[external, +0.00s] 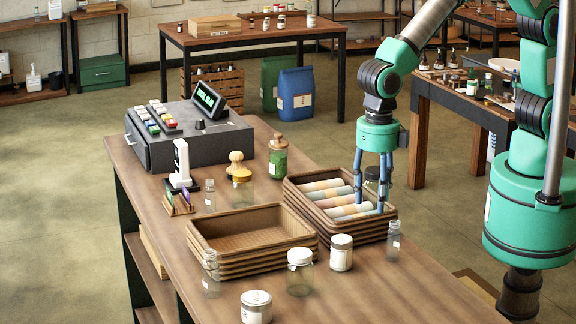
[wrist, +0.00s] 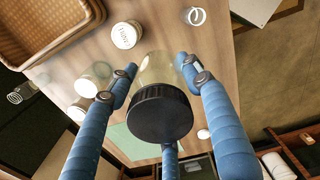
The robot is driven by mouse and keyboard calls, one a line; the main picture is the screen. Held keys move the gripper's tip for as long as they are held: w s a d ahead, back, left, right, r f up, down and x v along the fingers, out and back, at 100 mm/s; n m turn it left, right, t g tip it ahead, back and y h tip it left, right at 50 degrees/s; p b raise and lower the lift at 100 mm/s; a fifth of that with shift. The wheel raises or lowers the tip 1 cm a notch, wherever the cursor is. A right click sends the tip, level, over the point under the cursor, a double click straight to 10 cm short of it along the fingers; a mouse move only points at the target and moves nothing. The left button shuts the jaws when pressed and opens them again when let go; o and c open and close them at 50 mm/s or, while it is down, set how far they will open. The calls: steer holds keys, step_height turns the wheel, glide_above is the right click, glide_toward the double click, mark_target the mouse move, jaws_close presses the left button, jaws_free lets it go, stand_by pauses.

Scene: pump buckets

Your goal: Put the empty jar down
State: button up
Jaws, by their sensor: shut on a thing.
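My gripper (external: 372,207) has blue fingers and is shut on a clear jar with a black lid. In the wrist view the fingers of my gripper (wrist: 160,80) close around the jar, with its black lid (wrist: 160,113) toward the camera and its clear glass body (wrist: 158,67) beyond; no contents show. In the external view the black lid (external: 372,173) shows between the fingers, and the jar's lower part is largely hidden. The gripper appears over or beside the right side of a wicker tray of rolled items; whether the jar touches anything cannot be told.
The wooden counter (external: 385,290) holds an empty wicker tray (external: 252,262), the filled wicker tray (external: 305,212), white-lidded jars (external: 341,253) (external: 300,272) (external: 256,306) and a small bottle (external: 393,242). A cash register (external: 185,140) stands at the back. Bare counter shows at the front right.

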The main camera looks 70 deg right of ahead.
steer(key=w+a+m+p, duration=0.2)
steer(key=w+p, duration=0.2)
steer(key=w, duration=0.9)
steer(key=m+p, duration=0.2)
steer(key=p, duration=0.3)
glide_above(251, 241)
steer(key=s+a, duration=0.3)
steer(key=s, duration=0.2)
step_height(251, 241, down, 6)
steer(key=shift+s+d+f, duration=0.1)
steer(key=shift+f, duration=0.05)
steer(key=shift+f, duration=3.15)
steer(key=shift+f, duration=0.15)
steer(key=shift+f+p, duration=0.5)
steer(key=shift+f, duration=1.25)
steer(key=shift+f, duration=0.15)
